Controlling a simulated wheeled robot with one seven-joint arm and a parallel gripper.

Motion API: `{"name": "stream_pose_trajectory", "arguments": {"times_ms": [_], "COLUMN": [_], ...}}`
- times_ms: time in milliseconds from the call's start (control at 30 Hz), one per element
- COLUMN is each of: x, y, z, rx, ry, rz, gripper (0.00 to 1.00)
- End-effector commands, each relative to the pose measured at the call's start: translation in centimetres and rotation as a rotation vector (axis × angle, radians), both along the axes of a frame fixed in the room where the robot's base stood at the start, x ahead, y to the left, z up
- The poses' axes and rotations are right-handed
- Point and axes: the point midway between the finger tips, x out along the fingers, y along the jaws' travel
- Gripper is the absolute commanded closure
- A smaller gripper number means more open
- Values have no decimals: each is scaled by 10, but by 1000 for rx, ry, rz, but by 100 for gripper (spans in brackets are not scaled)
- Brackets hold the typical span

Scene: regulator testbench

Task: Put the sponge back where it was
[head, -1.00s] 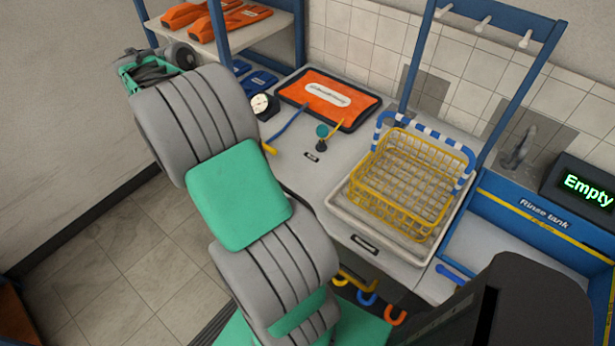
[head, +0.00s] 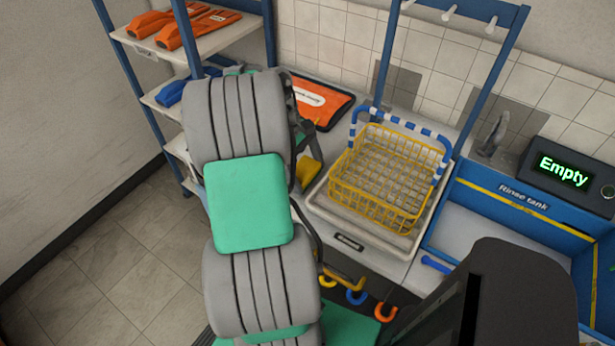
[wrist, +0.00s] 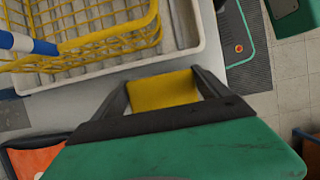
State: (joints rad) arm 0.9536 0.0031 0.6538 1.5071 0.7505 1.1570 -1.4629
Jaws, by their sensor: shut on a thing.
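The yellow sponge (wrist: 163,91) is between the two dark fingers of my gripper (wrist: 165,84) in the wrist view, and my gripper is shut on it. In the head view the sponge (head: 309,172) shows beside my gripper (head: 303,160), partly hidden by my arm, left of the yellow wire basket (head: 385,178). In the wrist view the sponge is over the pale counter near the white tray's edge. I cannot tell its height above the counter.
The basket stands in a white tray (head: 318,203) on the counter. A blue rinse tank (head: 522,200) and a display reading "Empty" (head: 562,172) are at right. An orange mat (head: 322,100) lies behind my arm.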

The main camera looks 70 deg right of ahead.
Motion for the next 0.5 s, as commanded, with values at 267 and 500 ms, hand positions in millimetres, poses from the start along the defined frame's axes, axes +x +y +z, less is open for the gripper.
{"name": "stream_pose_trajectory", "arguments": {"times_ms": [267, 500], "x": [0, 0], "y": [0, 0], "z": [-11, -14], "rx": [1, 0], "ry": [0, 0], "rz": [0, 0], "gripper": [47, 6]}}
